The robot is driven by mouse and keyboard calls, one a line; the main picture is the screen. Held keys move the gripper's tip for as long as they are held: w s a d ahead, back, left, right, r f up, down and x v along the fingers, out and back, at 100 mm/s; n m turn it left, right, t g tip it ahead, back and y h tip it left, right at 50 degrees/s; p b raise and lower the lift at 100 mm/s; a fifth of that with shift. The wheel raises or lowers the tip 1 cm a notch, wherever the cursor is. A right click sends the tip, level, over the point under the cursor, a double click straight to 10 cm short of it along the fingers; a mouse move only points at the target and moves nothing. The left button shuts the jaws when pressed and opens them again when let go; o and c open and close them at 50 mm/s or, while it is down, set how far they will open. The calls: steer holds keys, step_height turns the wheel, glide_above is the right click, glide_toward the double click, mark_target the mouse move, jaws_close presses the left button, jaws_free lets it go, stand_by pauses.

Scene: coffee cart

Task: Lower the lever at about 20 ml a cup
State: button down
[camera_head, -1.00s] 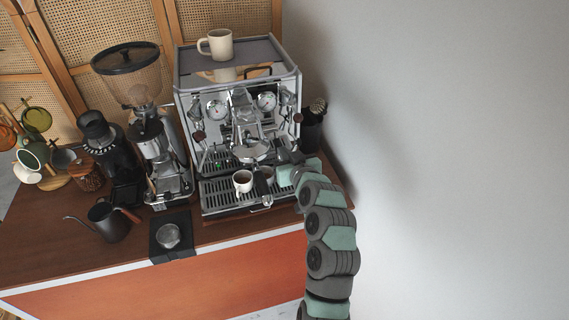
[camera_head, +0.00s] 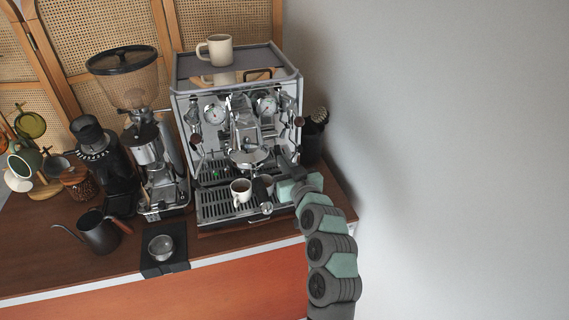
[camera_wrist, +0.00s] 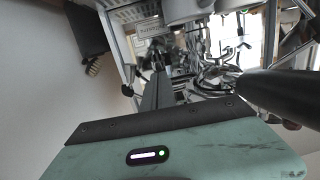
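The espresso machine (camera_head: 237,125) stands on the cart with its group head (camera_head: 247,155) in the middle of its front. A cream cup (camera_head: 241,191) stands on the drip tray (camera_head: 218,212). A second cup (camera_head: 266,184) beside it is partly hidden by the dark portafilter handle (camera_head: 261,194). My gripper (camera_head: 287,164) is at the right of the group head. In the wrist view one dark finger (camera_wrist: 154,94) points toward the machine's front. I cannot clearly make out the lever, nor whether the gripper touches it or how far apart the fingers are.
A grinder (camera_head: 150,150), a black kettle (camera_head: 100,230) and a tamping stand (camera_head: 163,249) are to the left. A cream mug (camera_head: 217,50) stands on the machine's top. A dark container (camera_head: 313,135) and the wall are close on the right. A black cylinder (camera_wrist: 282,95) fills the wrist view's right.

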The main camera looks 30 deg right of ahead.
steer(key=shift+s+r, duration=0.15)
steer(key=shift+r, duration=0.15)
steer(key=s+r, duration=0.3)
steer(key=s, duration=0.9)
steer(key=shift+s+a+r+p, duration=0.2)
steer(key=shift+s+a+p, duration=0.2)
steer(key=shift+a, duration=0.05)
